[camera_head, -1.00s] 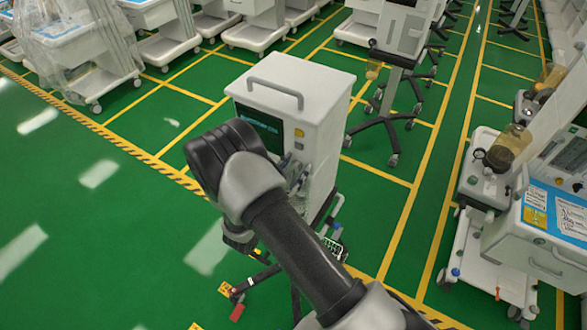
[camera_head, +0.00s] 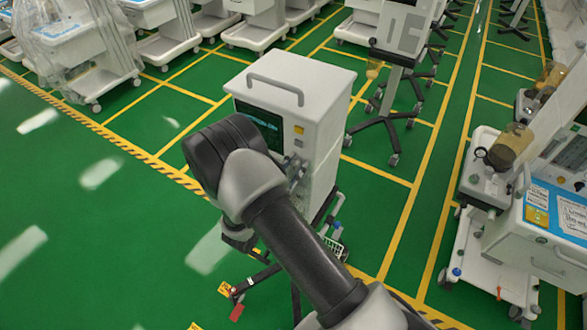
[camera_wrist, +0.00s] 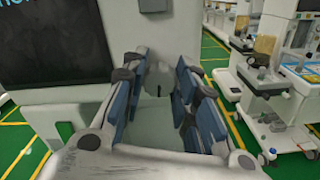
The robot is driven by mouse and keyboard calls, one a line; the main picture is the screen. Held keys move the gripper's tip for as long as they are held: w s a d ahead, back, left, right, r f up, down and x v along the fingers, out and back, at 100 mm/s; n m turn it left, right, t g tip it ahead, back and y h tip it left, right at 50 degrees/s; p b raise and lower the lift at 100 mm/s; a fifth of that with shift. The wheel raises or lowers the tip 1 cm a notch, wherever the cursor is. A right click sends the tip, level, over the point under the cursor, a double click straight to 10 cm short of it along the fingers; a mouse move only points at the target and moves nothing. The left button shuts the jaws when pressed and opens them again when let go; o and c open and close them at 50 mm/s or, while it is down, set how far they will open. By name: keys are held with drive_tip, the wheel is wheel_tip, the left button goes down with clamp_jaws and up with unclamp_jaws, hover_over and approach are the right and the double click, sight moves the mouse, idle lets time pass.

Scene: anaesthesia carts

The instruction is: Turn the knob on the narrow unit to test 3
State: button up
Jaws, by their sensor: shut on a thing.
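The narrow unit (camera_head: 318,115) is a white box with a top handle and a dark screen (camera_head: 262,127) on its front. It stands before me in the head view, and its front fills much of the wrist view. My gripper (camera_wrist: 160,76) is at the unit's front, right of the screen (camera_wrist: 50,45). No knob markings are readable. In the head view my arm covers part of the unit's lower front.
A grey square button (camera_wrist: 153,5) sits above the fingers. A cart with an amber canister (camera_head: 512,143) stands at the right. A stand on a wheeled base (camera_head: 385,125) is behind the unit. Green floor (camera_head: 90,220) is clear at the left.

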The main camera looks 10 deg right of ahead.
drive_tip(key=m+b, duration=0.2)
drive_tip(key=b, duration=0.1)
drive_tip(key=m+b, duration=0.2)
drive_tip(key=shift+f+b, duration=0.3)
drive_tip(key=shift+b, duration=0.1)
drive_tip(key=m+b, duration=0.4)
drive_tip(key=b, duration=0.3)
drive_tip(key=shift+d+f+m, duration=0.1)
drive_tip(key=shift+m, duration=0.2)
drive_tip(key=m+b, duration=0.4)
drive_tip(key=b, duration=0.5)
drive_tip(key=shift+s+f+m+b, duration=0.1)
drive_tip(key=shift+f+m+b, duration=0.05)
drive_tip(key=shift+m+b, duration=0.15)
drive_tip(key=m+b, duration=0.4)
drive_tip(key=b, duration=0.5)
drive_tip(key=shift+b, duration=0.3)
drive_tip(key=m+b, duration=0.3)
drive_tip(key=shift+r+m+b, duration=0.25)
drive_tip(key=shift+m+b, duration=0.15)
drive_tip(key=shift+m, duration=0.9)
drive_tip(key=o, duration=1.1)
